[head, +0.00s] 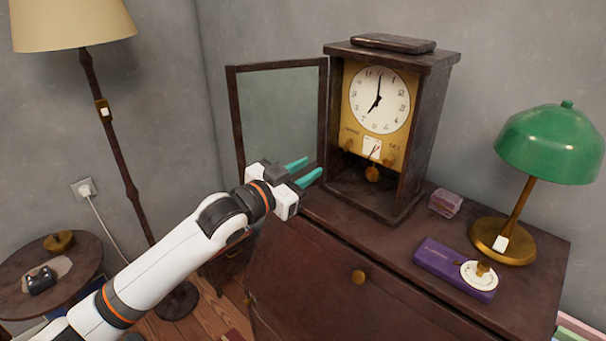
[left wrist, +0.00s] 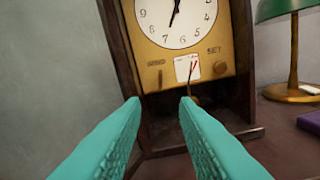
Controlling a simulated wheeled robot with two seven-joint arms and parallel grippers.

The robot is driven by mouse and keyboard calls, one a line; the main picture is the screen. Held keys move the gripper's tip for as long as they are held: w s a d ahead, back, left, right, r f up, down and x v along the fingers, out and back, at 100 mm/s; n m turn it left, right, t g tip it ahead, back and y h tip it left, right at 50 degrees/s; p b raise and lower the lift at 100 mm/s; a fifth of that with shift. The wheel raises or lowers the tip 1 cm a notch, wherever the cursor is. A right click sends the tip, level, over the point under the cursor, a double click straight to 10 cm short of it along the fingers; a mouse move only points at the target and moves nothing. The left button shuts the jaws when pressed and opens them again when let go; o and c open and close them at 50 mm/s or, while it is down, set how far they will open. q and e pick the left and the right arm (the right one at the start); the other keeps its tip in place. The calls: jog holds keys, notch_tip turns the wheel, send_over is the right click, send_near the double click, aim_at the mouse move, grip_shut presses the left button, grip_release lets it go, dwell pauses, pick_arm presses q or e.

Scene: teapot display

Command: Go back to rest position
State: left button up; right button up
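My left gripper (head: 303,172) is in front of the open clock, near the lower edge of its glass door. Its two teal fingers are apart with nothing between them, and they also show in the left wrist view (left wrist: 160,115). The clock (head: 428,130) is a dark wooden case with a white dial (head: 380,100) and brass face plate. In the left wrist view, the clock's face plate (left wrist: 155,75) is straight ahead, beyond the fingertips. The glass door (head: 280,115) stands swung open to the left. My right gripper is not in view.
The clock stands on a dark cabinet (head: 330,225). A green lamp (head: 550,145), a purple box (head: 440,262) and a small purple block (head: 445,203) are to its right. A floor lamp (head: 115,150) and round side table (head: 80,270) stand at left.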

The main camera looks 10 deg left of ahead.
pick_arm(q)
jog(key=shift+s+a, duration=0.1)
jog(key=shift+s, duration=0.05)
jog(key=s+f+n+g+y, duration=0.25)
jog(key=s+f, duration=0.45)
jog(key=f, duration=0.5)
jog(key=s+a+f+n+g+y, duration=0.2)
jog(key=s+a+f+g+y, duration=0.15)
jog(key=s+f, duration=0.45)
jog(key=s+a+f+n+g+y, duration=0.15)
jog(key=s+a+f, duration=0.3)
jog(key=s, duration=0.75)
jog(key=s+a+f+n+g+y, duration=0.2)
jog(key=s+a+f+g+y, duration=0.25)
jog(key=s, duration=0.45)
notch_tip(320, 180, down, 28)
jog(key=s+h, duration=0.2)
jog(key=s+a+f+g, duration=0.1)
jog(key=s+a+f, duration=0.2)
jog(key=s+f, duration=1.2)
jog(key=shift+s+f+m+g+y, duration=0.15)
jog(key=shift+s+m+g+y, duration=0.15)
jog(key=shift+s+m, duration=0.1)
